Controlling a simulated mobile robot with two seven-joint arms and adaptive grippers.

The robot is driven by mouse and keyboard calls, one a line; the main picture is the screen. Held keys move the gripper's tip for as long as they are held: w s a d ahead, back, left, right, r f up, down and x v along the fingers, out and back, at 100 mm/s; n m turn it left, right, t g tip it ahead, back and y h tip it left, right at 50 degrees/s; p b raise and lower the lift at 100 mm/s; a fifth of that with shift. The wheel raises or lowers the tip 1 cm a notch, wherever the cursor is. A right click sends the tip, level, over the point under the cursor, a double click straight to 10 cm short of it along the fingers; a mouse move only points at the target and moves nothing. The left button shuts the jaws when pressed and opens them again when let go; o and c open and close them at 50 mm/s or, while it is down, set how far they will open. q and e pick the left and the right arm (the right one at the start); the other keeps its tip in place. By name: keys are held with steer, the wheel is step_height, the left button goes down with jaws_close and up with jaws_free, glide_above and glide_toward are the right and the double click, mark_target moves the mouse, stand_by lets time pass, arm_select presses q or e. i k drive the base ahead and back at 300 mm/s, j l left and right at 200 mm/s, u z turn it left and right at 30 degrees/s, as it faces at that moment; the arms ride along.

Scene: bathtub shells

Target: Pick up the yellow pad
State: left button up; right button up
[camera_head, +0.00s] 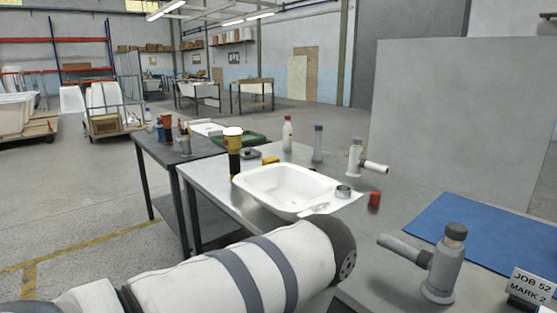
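A small yellow block (270,160), which looks like the yellow pad, lies on the metal table just behind the white basin. It is small in the view, and its lower edge is close to the basin's back rim. My white arm with grey bands crosses the lower left and middle of the view, in front of the table. Neither gripper's fingers show, so I cannot see whether they are open or shut. Nothing is seen touching the yellow block.
A white bottle (287,133), grey bottle (318,143) and grey-white tool (357,160) stand behind and right. A blue mat (490,235) lies right.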

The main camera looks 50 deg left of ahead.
mark_target(273, 159)
steer(key=j+z, duration=0.15)
steer(key=j, duration=0.5)
steer(key=k+j+z, duration=0.1)
steer(key=j, duration=0.5)
steer(key=j+z, duration=0.15)
steer(key=j, duration=0.5)
steer(key=k+j+z, duration=0.1)
steer(key=j, duration=0.5)
steer(key=k+j+z, duration=0.15)
steer(key=j, duration=0.45)
steer(key=k+j+z, duration=0.1)
steer(key=j, duration=0.5)
steer(key=k+j+z, duration=0.15)
steer(key=k+j, duration=0.15)
steer(key=j, duration=0.25)
steer(key=k+j+z, duration=0.15)
steer(key=j, duration=0.4)
